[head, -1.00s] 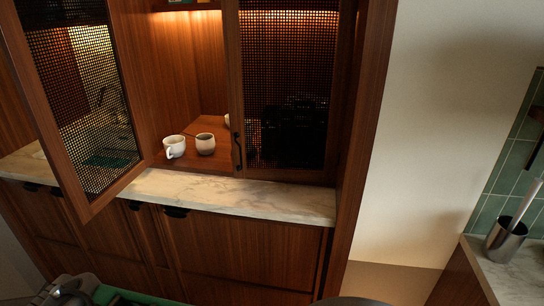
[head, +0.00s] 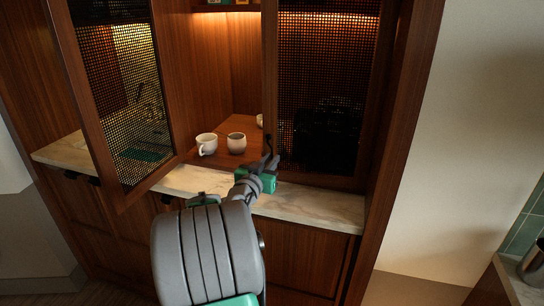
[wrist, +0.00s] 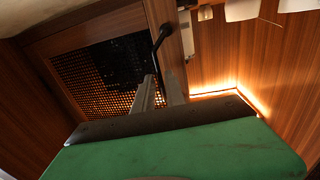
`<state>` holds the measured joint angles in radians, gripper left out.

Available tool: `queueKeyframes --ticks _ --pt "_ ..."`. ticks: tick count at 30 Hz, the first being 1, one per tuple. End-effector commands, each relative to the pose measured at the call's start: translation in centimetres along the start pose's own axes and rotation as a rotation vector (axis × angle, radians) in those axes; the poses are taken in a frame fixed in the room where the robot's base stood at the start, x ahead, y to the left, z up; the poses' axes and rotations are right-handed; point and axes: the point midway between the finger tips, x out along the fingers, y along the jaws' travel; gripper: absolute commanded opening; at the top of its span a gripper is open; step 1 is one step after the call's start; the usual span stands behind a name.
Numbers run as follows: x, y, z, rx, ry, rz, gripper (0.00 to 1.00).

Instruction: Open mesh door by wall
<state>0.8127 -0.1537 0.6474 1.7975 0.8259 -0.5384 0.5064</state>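The mesh door by the wall (head: 328,105) is the right-hand door of the wooden cabinet, with dark perforated mesh in a brown frame. It looks shut in the head view. Its black bar handle (head: 268,143) is on its left edge; the wrist view shows the handle (wrist: 161,39) and mesh (wrist: 95,75) from below. My gripper (head: 267,165) is at the handle's lower end. In the wrist view its two grey fingers (wrist: 160,92) stand apart with a narrow gap, just below the handle. Whether they touch the handle is unclear.
The left mesh door (head: 122,95) stands swung outward. Two cups (head: 206,144) (head: 236,143) stand on the cabinet shelf between the doors. A marble ledge (head: 310,205) runs below. The pale wall (head: 470,130) is at right, beside the cabinet's side panel.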

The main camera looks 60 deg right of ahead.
Motion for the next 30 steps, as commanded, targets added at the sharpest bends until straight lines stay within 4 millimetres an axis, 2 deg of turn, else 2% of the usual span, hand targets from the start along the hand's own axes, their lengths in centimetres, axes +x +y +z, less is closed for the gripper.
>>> queueKeyframes --ticks 3,6,11,18,30 --pt "1.35 0.01 -0.11 -0.001 0.000 0.001 0.15" --pt "1.69 -0.03 -0.01 0.000 -0.001 -0.001 0.15" --pt "1.67 -0.07 0.02 0.000 -0.001 -0.002 0.15" --pt "1.64 -0.07 0.01 0.000 -0.001 -0.002 0.00" --pt "1.63 -0.06 0.00 0.000 -0.001 -0.001 0.00"
